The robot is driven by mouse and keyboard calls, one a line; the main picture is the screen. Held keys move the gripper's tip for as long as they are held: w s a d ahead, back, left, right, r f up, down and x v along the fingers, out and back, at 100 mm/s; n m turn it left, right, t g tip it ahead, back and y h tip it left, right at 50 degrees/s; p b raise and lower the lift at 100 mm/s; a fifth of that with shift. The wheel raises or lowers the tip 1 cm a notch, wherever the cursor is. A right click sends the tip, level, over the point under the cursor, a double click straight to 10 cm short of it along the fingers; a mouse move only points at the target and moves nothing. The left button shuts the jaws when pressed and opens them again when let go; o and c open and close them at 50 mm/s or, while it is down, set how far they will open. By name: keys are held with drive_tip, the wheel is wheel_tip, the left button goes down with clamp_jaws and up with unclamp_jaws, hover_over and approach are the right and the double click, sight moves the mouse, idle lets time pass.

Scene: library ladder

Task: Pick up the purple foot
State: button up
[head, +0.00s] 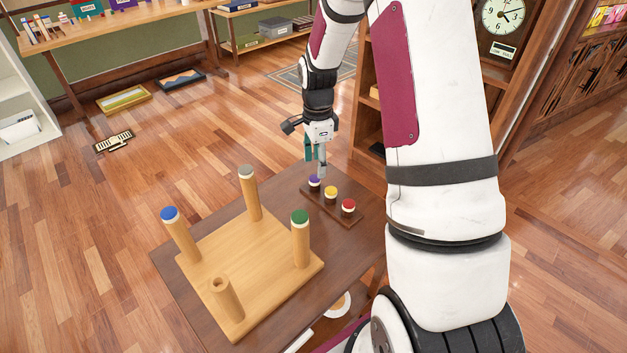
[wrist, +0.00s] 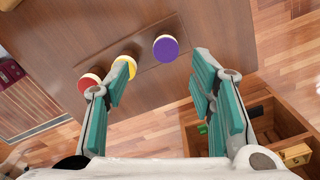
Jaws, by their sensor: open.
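The purple foot (head: 314,182) stands at the far end of a small dark holder, in a row with a yellow and a red foot. In the wrist view the purple foot (wrist: 166,47) lies ahead of the fingertips, between their lines. My gripper (head: 315,163) is just above and beside the purple foot in the head view. In the wrist view my gripper (wrist: 155,75) is open and empty, with its teal fingers wide apart. The purple foot is apart from both fingers.
The yellow foot (head: 331,192) and red foot (head: 348,206) share the dark holder (head: 335,215). An upturned wooden stool (head: 250,262) stands on the same table; one leg (head: 227,298) is bare, the others have blue, green and grey ends. A shelf (head: 371,115) stands close behind.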

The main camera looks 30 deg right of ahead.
sight(315, 178)
drive_tip(key=shift+w+a+f, duration=0.1)
drive_tip(key=shift+w+f, duration=0.1)
drive_tip(key=shift+f, duration=1.7)
drive_tip(key=shift+w+f, duration=0.2)
drive_tip(key=shift+f, duration=1.65)
drive_tip(key=c, duration=0.8)
